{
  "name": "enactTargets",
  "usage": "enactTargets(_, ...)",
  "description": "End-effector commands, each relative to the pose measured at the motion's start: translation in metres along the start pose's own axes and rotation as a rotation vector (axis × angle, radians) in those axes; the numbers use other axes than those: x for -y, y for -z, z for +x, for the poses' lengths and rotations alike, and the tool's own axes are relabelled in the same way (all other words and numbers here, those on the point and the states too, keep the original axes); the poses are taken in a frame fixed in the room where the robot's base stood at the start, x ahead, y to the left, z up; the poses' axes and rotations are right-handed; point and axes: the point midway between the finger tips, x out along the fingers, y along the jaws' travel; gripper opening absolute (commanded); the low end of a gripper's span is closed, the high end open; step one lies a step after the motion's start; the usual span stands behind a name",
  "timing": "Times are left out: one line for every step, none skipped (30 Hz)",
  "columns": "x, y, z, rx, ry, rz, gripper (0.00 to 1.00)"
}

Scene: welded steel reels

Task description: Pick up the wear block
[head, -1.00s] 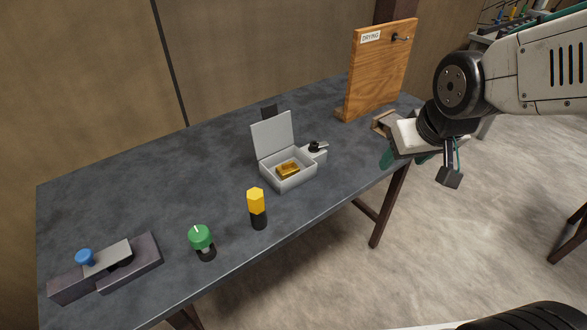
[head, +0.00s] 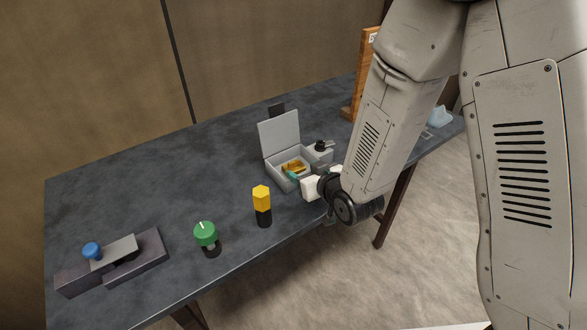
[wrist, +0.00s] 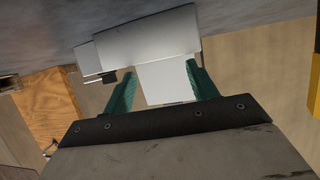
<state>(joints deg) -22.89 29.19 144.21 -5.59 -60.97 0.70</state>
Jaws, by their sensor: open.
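The wear block, seemingly the gold block (head: 293,166), lies inside the open grey box (head: 279,171) on the dark table. The box's lid (head: 278,134) stands up at the back. My gripper (head: 292,177) is at the front right edge of the box, its teal fingers partly hidden by its own body. In the wrist view my gripper (wrist: 160,70) is open, with nothing held between its fingers. The pale box (wrist: 140,42) is ahead of the fingers there, and the gold block does not show. I cannot tell whether the fingers touch the box.
A yellow hexagonal knob (head: 261,198) and a green knob (head: 205,234) stand left of my gripper. A blue-knobbed fixture (head: 110,256) sits at the far left. A wooden board (head: 364,70) stands behind my arm. The table (head: 130,190) is clear at the back left.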

Motion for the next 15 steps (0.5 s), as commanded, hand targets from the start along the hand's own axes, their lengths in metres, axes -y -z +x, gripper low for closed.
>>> enactTargets(0.000,0.000,0.006,0.000,0.000,0.000,0.58)
enactTargets(0.000,0.000,0.010,0.001,0.000,0.000,0.58)
enactTargets(-0.001,0.000,0.015,0.000,0.000,0.000,0.58)
enactTargets(-0.002,0.000,0.018,0.001,-0.001,0.000,0.58)
enactTargets(-0.002,0.000,0.021,0.000,-0.001,0.000,0.58)
enactTargets(-0.004,0.001,0.026,-0.001,-0.001,0.000,0.58)
enactTargets(-0.005,0.001,0.031,0.000,-0.002,0.000,0.58)
enactTargets(-0.006,0.001,0.036,0.000,-0.002,0.000,0.58)
enactTargets(-0.007,0.002,0.042,0.001,-0.002,0.000,0.58)
enactTargets(-0.009,0.002,0.046,0.001,-0.002,0.000,0.58)
enactTargets(-0.008,0.002,0.051,0.001,-0.001,0.000,0.58)
enactTargets(-0.008,0.001,0.056,0.001,-0.001,0.000,0.58)
enactTargets(-0.008,0.002,0.059,0.001,-0.001,0.000,0.58)
enactTargets(-0.008,0.002,0.061,0.000,-0.001,0.000,0.58)
enactTargets(-0.008,0.002,0.064,0.000,-0.001,0.000,0.58)
